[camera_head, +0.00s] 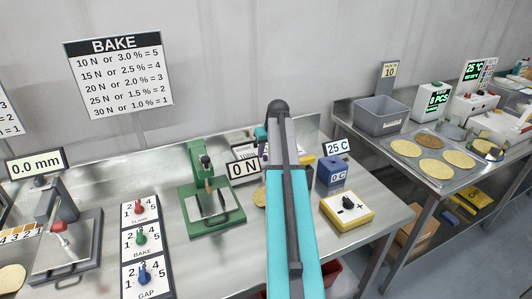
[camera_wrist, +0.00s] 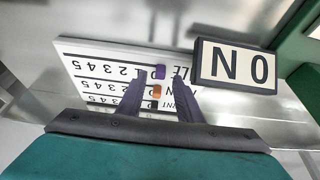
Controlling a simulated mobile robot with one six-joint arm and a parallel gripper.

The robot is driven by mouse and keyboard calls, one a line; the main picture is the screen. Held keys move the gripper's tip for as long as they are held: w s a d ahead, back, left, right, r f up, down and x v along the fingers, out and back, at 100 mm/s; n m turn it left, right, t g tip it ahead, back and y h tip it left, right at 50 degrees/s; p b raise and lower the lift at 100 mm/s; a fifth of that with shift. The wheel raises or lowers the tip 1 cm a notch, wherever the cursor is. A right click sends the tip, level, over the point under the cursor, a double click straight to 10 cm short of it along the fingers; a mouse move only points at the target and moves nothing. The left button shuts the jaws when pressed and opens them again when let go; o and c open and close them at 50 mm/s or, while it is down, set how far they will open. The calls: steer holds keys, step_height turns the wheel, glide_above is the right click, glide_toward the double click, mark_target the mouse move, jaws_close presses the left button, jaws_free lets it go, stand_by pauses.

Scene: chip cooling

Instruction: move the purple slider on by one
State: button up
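In the wrist view a white board (camera_wrist: 72,47) with rows of numbers appears upside down. The purple slider (camera_wrist: 160,72) sits on its upper row, near the right end of that row's digits. An orange slider (camera_wrist: 156,91) sits on the row below, almost in line with it. My gripper (camera_wrist: 158,80) is open, with one dark finger on each side of the sliders and nothing held. I cannot tell whether either finger touches the purple slider. In the head view my arm hides the gripper and most of the board.
A "0 N" display (camera_wrist: 235,66) stands close to the right of the board. In the head view a green press (camera_head: 210,195) stands left of my arm. A blue block (camera_head: 333,172) and a yellow plus-minus box (camera_head: 347,210) stand to its right.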

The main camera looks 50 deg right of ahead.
mark_target(265, 158)
steer(key=shift+x, duration=1.15)
steer(key=shift+c, duration=0.5)
jaws_close()
